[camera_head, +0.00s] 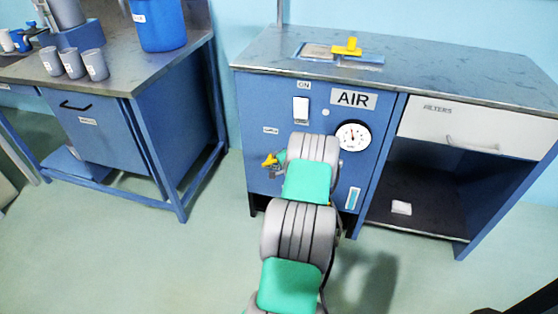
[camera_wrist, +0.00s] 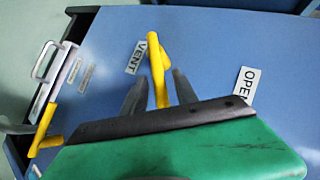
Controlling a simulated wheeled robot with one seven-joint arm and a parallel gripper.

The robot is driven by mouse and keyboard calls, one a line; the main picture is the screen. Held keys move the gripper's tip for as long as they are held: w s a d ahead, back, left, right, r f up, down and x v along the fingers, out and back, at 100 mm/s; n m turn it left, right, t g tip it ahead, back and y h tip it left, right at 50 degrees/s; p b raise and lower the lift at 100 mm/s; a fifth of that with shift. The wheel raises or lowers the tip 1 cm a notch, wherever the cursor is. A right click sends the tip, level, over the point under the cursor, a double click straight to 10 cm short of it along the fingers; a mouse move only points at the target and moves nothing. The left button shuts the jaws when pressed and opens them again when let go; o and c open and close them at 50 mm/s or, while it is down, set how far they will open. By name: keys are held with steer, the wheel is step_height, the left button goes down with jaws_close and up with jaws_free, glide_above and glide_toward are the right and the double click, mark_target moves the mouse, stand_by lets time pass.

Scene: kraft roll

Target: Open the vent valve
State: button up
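In the wrist view, a yellow lever (camera_wrist: 157,70) stands out from the blue panel beside the VENT label (camera_wrist: 136,57). The OPEN label (camera_wrist: 247,82) is to its right. My gripper (camera_wrist: 158,90) has its two dark fingers apart, one on each side of the lever, with narrow gaps showing. I cannot tell whether either finger touches it.
In the wrist view, a second yellow handle (camera_wrist: 44,125) is at left, near a pale bar handle (camera_wrist: 45,60). In the head view, a gauge (camera_head: 352,135) and white switch (camera_head: 301,110) are on the cabinet front. A yellow-handled item (camera_head: 347,46) lies on top.

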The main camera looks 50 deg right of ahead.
steer(key=shift+s+a+r, duration=0.1)
steer(key=shift+s+r, duration=0.2)
steer(key=p+v, duration=0.1)
steer(key=v, duration=0.6)
steer(key=shift+f, duration=0.15)
